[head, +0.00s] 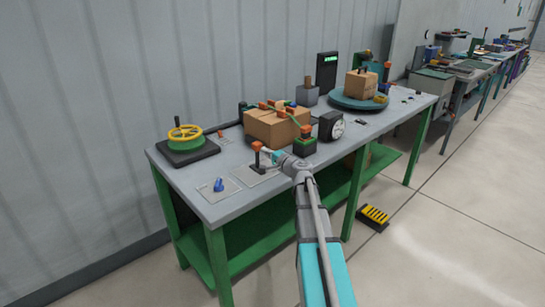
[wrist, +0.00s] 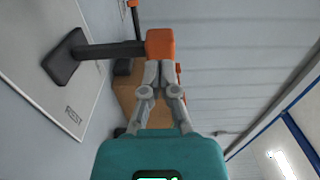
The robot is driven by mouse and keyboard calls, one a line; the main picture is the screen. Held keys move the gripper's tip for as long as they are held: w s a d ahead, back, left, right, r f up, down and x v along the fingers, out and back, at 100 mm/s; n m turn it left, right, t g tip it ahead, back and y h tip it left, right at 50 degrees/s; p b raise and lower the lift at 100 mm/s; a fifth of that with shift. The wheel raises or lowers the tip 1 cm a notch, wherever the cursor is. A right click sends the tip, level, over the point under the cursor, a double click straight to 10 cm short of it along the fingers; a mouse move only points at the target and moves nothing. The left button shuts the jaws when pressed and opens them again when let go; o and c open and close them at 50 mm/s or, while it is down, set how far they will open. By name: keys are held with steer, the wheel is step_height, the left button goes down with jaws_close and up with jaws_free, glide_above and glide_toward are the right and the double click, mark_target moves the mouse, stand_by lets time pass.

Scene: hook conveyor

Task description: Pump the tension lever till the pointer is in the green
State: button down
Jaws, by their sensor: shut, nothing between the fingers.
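The tension lever (head: 257,158) appears to be the black post with an orange knob on a grey plate near the table's front edge; it looks upright. In the wrist view its orange knob (wrist: 160,44) is right at my fingertips, with the black stem and base at left. My gripper (head: 270,156) is shut and empty beside the knob, on its right in the head view; the fingers (wrist: 163,72) seem to touch or nearly touch it. A black dial with a white face (head: 337,127) stands behind; its pointer and any green zone are too small to read.
A yellow handwheel (head: 185,134) is at left, a blue knob (head: 218,184) in front. A turntable with a box (head: 361,84) is farther right.

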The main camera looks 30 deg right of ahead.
steer(key=shift+w+a, duration=0.15)
steer(key=shift+w, duration=0.5)
steer(key=shift+d+r+p, duration=0.1)
steer(key=shift+d+p, duration=0.1)
steer(key=shift+p, duration=0.1)
steer(key=shift+w, duration=0.15)
